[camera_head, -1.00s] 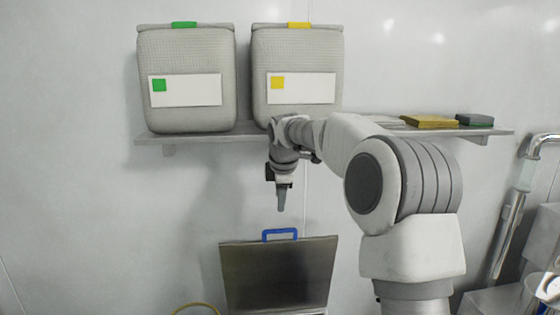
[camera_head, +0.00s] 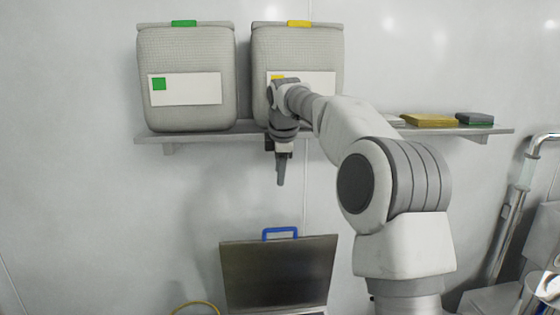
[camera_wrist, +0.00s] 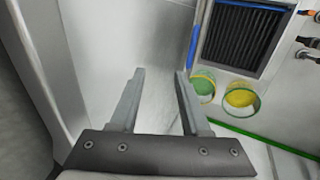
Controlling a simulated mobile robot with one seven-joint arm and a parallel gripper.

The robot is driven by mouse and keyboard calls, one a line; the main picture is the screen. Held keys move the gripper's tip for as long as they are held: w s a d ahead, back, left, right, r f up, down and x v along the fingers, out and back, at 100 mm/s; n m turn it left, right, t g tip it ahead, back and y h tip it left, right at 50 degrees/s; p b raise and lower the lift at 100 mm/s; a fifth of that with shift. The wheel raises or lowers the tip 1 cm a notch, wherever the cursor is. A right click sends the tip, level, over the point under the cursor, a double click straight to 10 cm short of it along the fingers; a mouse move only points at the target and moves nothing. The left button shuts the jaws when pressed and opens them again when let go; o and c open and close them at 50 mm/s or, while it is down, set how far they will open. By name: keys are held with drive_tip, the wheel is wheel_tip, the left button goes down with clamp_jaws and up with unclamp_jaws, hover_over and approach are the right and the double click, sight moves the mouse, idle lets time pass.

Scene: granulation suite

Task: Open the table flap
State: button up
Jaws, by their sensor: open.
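A wall shelf (camera_head: 200,135) holds two grey bags, one green-marked (camera_head: 187,55) and one yellow-marked (camera_head: 270,60), close behind my arm. A metal rail (camera_head: 510,215) stands at right. The wrist view shows a dark ribbed grille (camera_wrist: 243,37) and a yellow round container (camera_wrist: 240,97).

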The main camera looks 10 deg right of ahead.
drive_tip(key=shift+w+r, duration=0.1)
drive_tip(key=shift+r, duration=1.25)
